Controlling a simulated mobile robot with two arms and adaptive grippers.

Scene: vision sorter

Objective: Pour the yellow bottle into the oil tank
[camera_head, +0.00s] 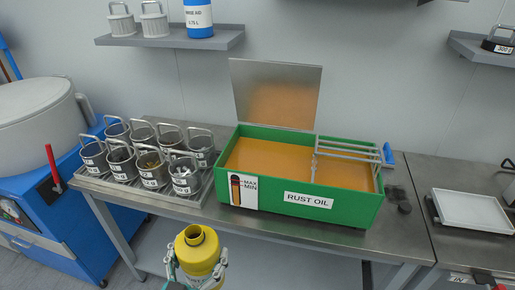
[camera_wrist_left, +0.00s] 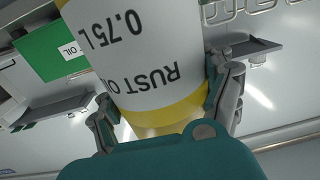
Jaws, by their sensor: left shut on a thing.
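The yellow bottle (camera_head: 200,250) is at the bottom centre of the head view, in front of the table's edge. It stands about upright with its round yellow neck facing up. In the left wrist view the bottle (camera_wrist_left: 135,45) shows a white label reading "RUST OIL 0.75L". My left gripper (camera_head: 196,272) is shut around its body, one finger on each side. The oil tank (camera_head: 333,213) is a green box labelled "RUST OIL", with its metal lid raised and amber oil inside. It stands beyond the bottle to the right, apart from it. My right gripper is not visible.
A tray (camera_head: 190,209) with several handled metal baskets stands left of the tank. Metal bars (camera_head: 347,148) cross the tank's right end. A blue machine (camera_head: 45,215) is at far left, a white tray (camera_head: 472,211) at right. Wall shelves (camera_head: 170,41) hang above.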

